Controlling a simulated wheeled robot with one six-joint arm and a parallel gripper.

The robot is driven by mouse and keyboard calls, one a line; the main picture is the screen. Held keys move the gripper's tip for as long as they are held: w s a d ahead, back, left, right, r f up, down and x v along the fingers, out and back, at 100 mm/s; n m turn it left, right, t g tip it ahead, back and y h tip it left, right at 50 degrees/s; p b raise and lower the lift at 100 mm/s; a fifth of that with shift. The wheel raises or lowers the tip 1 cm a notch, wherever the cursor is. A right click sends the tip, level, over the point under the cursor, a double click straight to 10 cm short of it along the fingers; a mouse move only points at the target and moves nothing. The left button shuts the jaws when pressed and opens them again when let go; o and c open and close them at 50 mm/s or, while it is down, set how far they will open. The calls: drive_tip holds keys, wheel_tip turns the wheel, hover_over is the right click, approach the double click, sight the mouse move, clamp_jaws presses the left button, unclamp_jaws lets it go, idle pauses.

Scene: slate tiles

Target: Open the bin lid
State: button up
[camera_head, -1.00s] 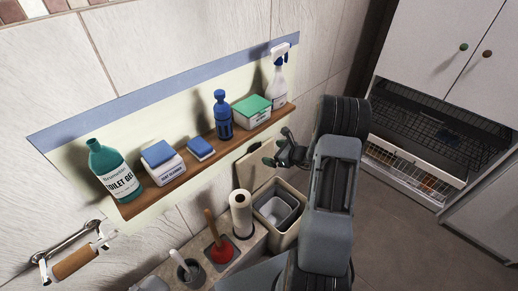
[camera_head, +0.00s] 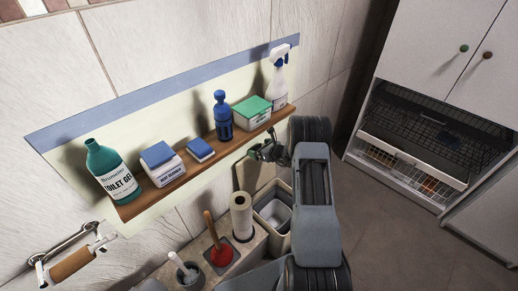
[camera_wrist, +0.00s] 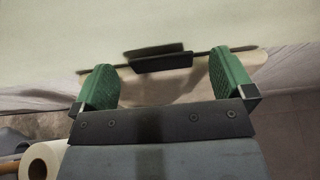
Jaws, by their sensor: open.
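The bin (camera_head: 284,240) stands by the wall in the head view, its top open and a grey inner bucket (camera_head: 276,214) showing. Its beige lid (camera_head: 250,178) stands raised at the back, close to the wall. My gripper (camera_head: 262,152) is just above the lid's upper edge, below the shelf. In the wrist view my gripper (camera_wrist: 165,78) is open, its green fingers apart with nothing held. The beige lid (camera_wrist: 185,90) shows between and beyond the fingers, with a dark tab (camera_wrist: 160,62) at its edge. Whether the fingers touch the lid cannot be told.
A wooden shelf (camera_head: 190,172) with bottles and boxes runs along the wall just above my gripper. A paper roll (camera_head: 241,216) and a red plunger (camera_head: 221,252) stand left of the bin. White cabinets (camera_head: 440,50) stand at right; the floor (camera_head: 400,225) between is clear.

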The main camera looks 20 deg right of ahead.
drive_tip(key=shift+w+a+f, duration=0.25)
drive_tip(key=shift+w, duration=0.3)
